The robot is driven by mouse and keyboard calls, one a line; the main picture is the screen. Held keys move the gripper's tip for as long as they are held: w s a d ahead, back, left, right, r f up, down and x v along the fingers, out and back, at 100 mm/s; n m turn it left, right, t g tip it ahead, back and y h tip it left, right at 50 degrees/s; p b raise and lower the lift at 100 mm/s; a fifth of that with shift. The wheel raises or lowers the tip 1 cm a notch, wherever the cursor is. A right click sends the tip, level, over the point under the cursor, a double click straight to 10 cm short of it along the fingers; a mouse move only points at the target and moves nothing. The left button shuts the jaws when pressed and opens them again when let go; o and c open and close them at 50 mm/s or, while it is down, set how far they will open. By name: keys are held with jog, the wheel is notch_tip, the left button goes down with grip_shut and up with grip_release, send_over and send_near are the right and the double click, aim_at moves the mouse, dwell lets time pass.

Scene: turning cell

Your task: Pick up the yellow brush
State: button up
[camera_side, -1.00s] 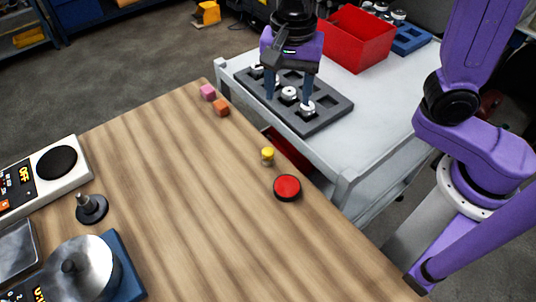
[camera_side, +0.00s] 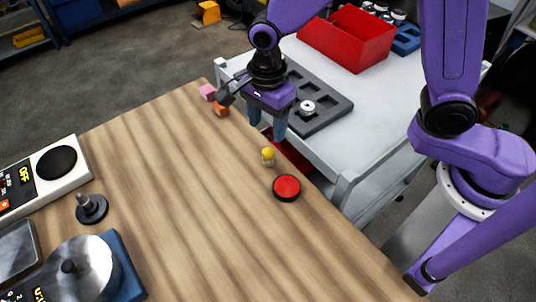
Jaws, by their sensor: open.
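The yellow brush (camera_side: 268,154) is a small piece with a rounded yellow top and a paler lower part. It stands on the wooden table near its right edge, just behind a red round button (camera_side: 287,187). My gripper (camera_side: 267,130) is open, with its two fingers pointing down. In the picture its fingertips are just above and behind the brush, and they do not appear to touch it. I see nothing between the fingers.
A pink block (camera_side: 207,92) and an orange block (camera_side: 221,109) sit at the table's far corner. A grey cart (camera_side: 395,120) holds a dark tray (camera_side: 335,115) and a red bin (camera_side: 350,42). Machines line the left side. The middle of the wooden table (camera_side: 180,180) is clear.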

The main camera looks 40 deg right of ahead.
aim_at(268, 150)
notch_tip(268, 150, down, 4)
jog(key=shift+r, duration=0.2)
jog(key=shift+s+a+f, duration=0.1)
jog(key=shift+s+f, duration=0.05)
jog(key=shift+f, duration=0.7)
jog(key=shift+s+a+f, duration=0.1)
jog(key=shift+s+f, duration=0.1)
jog(key=shift+f, duration=0.7)
jog(key=shift+s+a+f, duration=0.1)
jog(key=shift+s+f, duration=0.05)
jog(key=shift+f, duration=0.7)
grip_shut()
